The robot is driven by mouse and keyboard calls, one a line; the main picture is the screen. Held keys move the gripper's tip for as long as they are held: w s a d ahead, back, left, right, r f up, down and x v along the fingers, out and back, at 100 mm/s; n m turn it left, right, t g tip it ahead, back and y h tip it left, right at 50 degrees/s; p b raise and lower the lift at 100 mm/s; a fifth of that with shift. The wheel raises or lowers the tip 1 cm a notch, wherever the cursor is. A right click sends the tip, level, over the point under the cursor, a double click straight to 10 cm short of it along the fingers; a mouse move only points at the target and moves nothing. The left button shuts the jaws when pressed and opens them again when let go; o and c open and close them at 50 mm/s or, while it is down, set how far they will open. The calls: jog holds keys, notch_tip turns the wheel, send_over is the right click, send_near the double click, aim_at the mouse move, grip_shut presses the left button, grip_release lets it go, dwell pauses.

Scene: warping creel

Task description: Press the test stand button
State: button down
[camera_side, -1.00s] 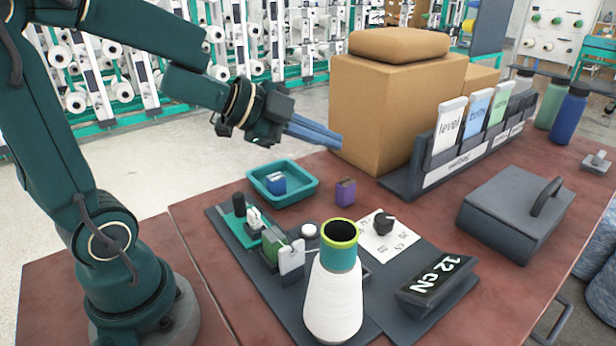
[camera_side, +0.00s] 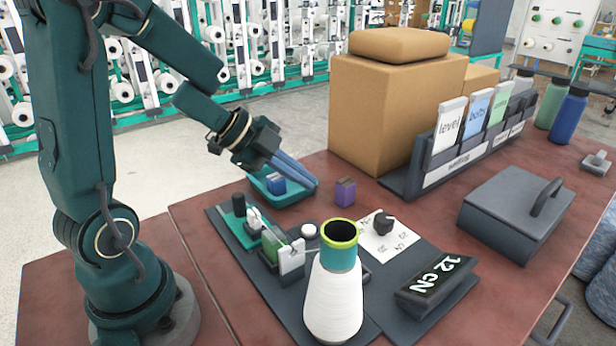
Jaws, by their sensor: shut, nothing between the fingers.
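The test stand is a dark base (camera_side: 262,288) on the red-brown table. A round white button (camera_side: 309,230) sits on it, behind the yarn cone. A white yarn cone (camera_side: 334,295) with a teal and yellow-green top stands upright at the front. A black knob (camera_side: 383,221) sits on a white dial plate to the right, and a display (camera_side: 437,280) reads "12 CN". My gripper (camera_side: 314,184) is shut and empty, its blue fingers pointing down and right. In the picture, the fingertips are above the button and apart from it.
A teal tray (camera_side: 292,198) with a blue block lies behind and below my fingers. A purple block (camera_side: 345,191) stands just right of them. A large cardboard box (camera_side: 385,115), a card rack (camera_side: 470,160) and a grey lidded case (camera_side: 515,212) occupy the right side.

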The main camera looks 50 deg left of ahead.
jog(key=shift+f, duration=3.85)
jog(key=shift+f, duration=0.15)
jog(key=shift+f, duration=0.25)
jog(key=shift+f, duration=0.45)
jog(key=shift+r, duration=0.9)
jog(key=shift+r, duration=2.5)
